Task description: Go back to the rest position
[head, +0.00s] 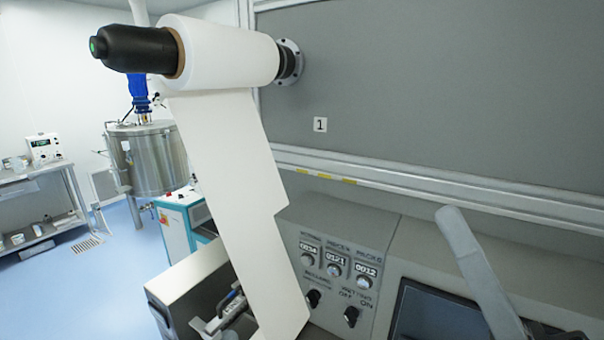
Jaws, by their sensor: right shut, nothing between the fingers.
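My right gripper (449,216) reaches up from the lower right corner, in front of the machine's control panel. It is shut and empty, with its pale grey tip pointing up and left, apart from the white web. My left gripper is not in view. A white roll (225,52) sits on a black spindle at the top left. Its white web (235,190) hangs down past the left side of the control panel.
The control panel (292,238) carries counters and black knobs, with a dark screen (430,318) to its right. A metal bracket with clamps (225,318) is at the bottom, partly behind the web. A steel tank (146,160) and a bench (45,182) stand behind left.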

